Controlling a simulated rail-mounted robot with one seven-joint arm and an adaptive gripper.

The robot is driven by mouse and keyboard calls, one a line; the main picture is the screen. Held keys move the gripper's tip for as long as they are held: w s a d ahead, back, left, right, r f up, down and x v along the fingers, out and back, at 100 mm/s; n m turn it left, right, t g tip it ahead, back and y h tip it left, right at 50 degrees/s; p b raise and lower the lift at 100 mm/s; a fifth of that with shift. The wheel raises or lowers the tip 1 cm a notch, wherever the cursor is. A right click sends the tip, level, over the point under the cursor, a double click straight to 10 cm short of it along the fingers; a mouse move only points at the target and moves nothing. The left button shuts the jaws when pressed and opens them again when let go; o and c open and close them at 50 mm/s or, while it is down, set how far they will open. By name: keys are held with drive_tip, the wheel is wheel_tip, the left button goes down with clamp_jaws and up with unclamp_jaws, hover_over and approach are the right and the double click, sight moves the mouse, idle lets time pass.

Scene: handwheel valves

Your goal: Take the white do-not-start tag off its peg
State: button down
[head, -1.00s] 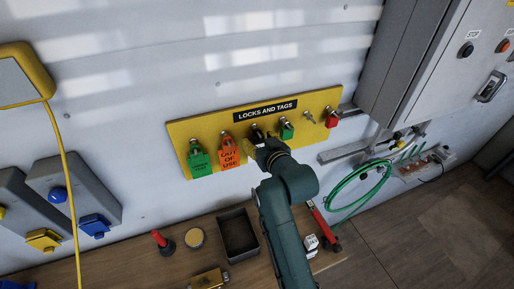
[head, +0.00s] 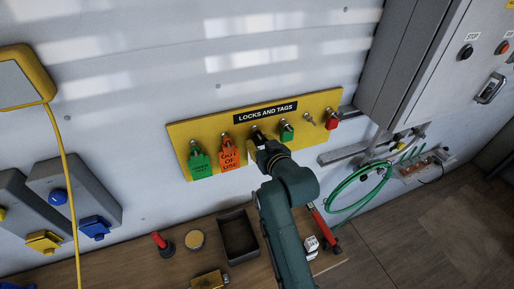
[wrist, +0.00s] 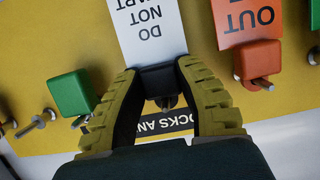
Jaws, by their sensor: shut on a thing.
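The white do-not-start tag (wrist: 148,32) shows upside down in the wrist view, in front of the yellow board. Its black top block (wrist: 157,80) sits between the two ridged yellow fingers of my gripper (wrist: 157,84), which is shut on it. A dark peg end (wrist: 166,102) shows just beyond the block; I cannot tell whether the tag still hangs on it. In the head view my gripper (head: 262,142) is at the middle of the board and hides most of the tag.
The yellow locks and tags board (head: 180,132) also holds an orange out-of-use tag (head: 229,157), a green tag (head: 200,164), a green padlock (head: 286,132) and a red padlock (head: 332,121). Below is a bench with a black tray (head: 238,236). A grey cabinet (head: 405,60) stands right.

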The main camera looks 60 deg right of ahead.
drive_tip(key=shift+s+a+f, duration=0.1)
drive_tip(key=c, duration=0.7)
unclamp_jaws()
drive_tip(key=v, duration=1.2)
drive_tip(key=shift+s, duration=0.1)
